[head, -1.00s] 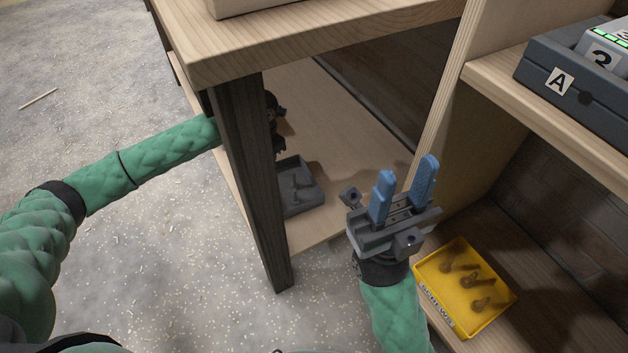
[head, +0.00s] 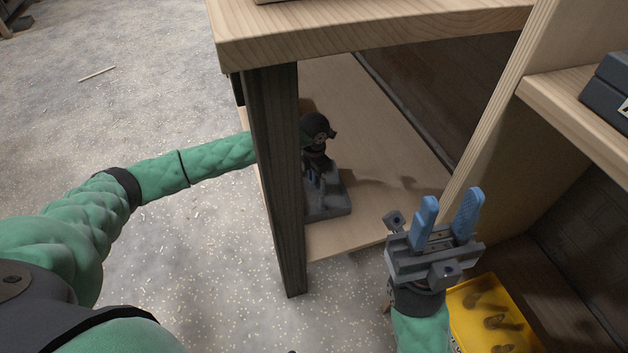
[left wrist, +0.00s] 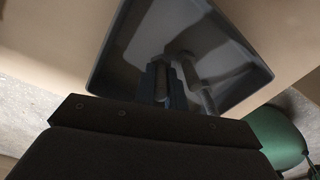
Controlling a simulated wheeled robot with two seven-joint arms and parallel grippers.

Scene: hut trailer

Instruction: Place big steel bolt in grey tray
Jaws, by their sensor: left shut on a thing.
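The grey tray (head: 338,207) sits on the lower wooden shelf, just right of the dark post in the head view. It fills the upper middle of the left wrist view (left wrist: 235,75). My left gripper (head: 314,180) points down over the tray. In the left wrist view its blue fingers (left wrist: 163,85) are shut on a grey metal piece, seemingly the big steel bolt (left wrist: 163,78). Another grey bolt shape (left wrist: 197,88) lies close beside the fingers, inside the tray outline. Whether the held piece touches the tray floor is unclear. My right gripper (head: 450,202) is open and empty, fingers up.
The dark post (head: 275,180) stands in front of my left forearm. The wooden tabletop (head: 370,35) overhangs the shelf. A yellow bin (head: 490,315) with brown bolts is at lower right, partly behind my right arm. The shelf behind the tray is clear.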

